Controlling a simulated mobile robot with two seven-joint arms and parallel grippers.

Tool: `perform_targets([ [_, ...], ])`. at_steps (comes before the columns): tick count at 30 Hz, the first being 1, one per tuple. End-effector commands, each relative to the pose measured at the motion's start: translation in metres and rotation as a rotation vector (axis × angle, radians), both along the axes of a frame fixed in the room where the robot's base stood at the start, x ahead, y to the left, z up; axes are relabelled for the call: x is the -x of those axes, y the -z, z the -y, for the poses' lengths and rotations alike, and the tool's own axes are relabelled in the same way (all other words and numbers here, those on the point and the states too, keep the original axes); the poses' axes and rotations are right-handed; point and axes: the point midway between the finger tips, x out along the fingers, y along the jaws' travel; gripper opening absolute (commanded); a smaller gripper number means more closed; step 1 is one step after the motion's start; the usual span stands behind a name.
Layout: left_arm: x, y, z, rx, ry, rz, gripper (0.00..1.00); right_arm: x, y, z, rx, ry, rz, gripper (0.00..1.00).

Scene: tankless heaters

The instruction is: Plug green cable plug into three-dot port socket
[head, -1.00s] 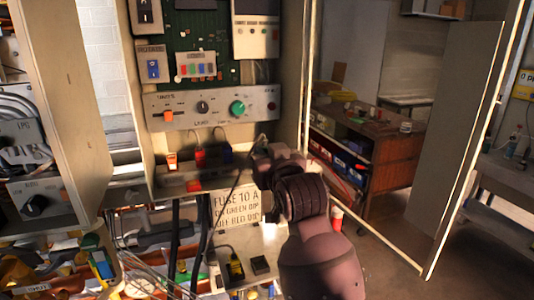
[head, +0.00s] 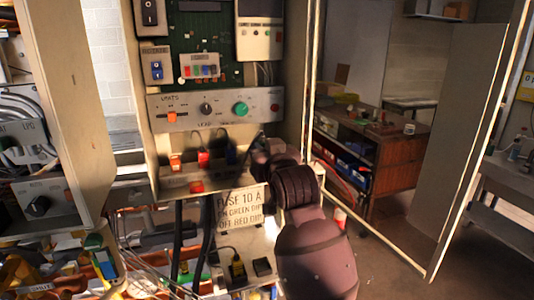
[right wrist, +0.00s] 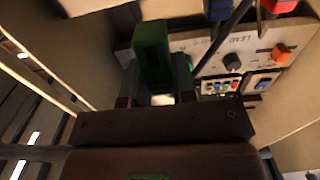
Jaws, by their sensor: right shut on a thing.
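The green cable plug (right wrist: 152,48) shows in the right wrist view as a green block gripped between the two dark fingers of my right gripper (right wrist: 157,78). In the head view the right gripper (head: 257,152) is at the right end of the cabinet's plug shelf, just right of the dark blue plug, below the grey knob panel. The plug is not distinct there, hidden by the gripper and shadow. I cannot make out the three-dot port socket; its marking is too small or hidden. The left gripper is not in view.
The knob panel (head: 215,108) is above. The cabinet door (head: 455,140) stands open at right.

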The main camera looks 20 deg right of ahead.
Motion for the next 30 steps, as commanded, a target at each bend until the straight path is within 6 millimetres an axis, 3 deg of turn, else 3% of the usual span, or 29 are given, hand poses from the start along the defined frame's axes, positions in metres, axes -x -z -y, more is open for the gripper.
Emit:
perform_targets([
  [30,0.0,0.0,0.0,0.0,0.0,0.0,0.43,-0.049,0.0,-0.003,0.0,0.0,0.001,0.02],
])
